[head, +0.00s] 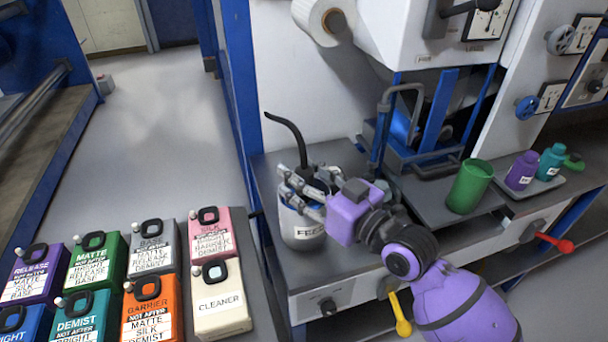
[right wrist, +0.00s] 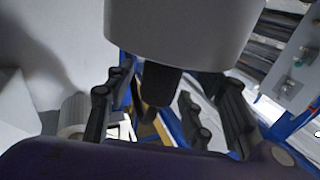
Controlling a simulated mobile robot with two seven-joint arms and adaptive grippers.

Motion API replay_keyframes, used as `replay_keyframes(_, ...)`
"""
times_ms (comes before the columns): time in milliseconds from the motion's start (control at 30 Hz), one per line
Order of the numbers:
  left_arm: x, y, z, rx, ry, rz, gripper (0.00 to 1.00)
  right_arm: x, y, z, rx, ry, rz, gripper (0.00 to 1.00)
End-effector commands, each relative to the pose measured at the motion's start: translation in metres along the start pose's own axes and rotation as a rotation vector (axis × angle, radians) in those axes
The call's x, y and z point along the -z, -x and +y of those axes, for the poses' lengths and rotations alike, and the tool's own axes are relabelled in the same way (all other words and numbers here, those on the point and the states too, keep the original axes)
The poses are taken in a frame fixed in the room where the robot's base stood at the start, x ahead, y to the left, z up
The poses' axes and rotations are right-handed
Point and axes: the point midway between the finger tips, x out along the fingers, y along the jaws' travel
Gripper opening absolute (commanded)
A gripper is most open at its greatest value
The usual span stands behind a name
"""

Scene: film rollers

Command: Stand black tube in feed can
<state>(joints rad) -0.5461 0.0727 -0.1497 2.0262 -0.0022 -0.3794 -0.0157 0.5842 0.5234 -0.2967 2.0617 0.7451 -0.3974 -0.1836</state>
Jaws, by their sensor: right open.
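The feed can (head: 302,232) is a light grey can with a "FEED" label, standing upright on the grey bench. The black tube (head: 287,128) rises from the can's top and bends over to the left at its upper end; its lower end is hidden at the gripper and can top. My right gripper (head: 300,185) is at the can's top beside the tube, its fingers apart. In the right wrist view the can (right wrist: 185,30) fills the top, with a dark cylindrical piece (right wrist: 160,85) at its end, between the open fingers and apparently clear of them. My left gripper is not in view.
A green cup (head: 470,186) stands right of my arm. Several labelled coloured canisters, including a cream cleaner one (head: 219,300), fill the lower left. A blue-framed machine (head: 430,120) stands behind.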

Motion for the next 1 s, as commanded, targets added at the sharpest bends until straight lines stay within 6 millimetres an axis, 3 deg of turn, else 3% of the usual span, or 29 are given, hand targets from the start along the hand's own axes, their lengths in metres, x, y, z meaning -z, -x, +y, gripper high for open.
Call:
replay_keyframes(167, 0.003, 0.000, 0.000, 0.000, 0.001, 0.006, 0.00, -0.001, 0.012, 0.001, -0.002, 0.002, -0.002, 0.49)
replay_keyframes(600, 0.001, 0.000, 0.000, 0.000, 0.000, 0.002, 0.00, -0.001, 0.099, 0.000, 0.000, 0.002, -0.003, 0.49)
replay_keyframes(800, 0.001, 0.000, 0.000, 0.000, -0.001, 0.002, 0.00, 0.000, 0.118, 0.000, 0.000, 0.001, 0.000, 0.49)
replay_keyframes(1000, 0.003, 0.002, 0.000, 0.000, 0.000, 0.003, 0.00, -0.003, 0.122, 0.001, -0.011, -0.005, -0.005, 0.49)
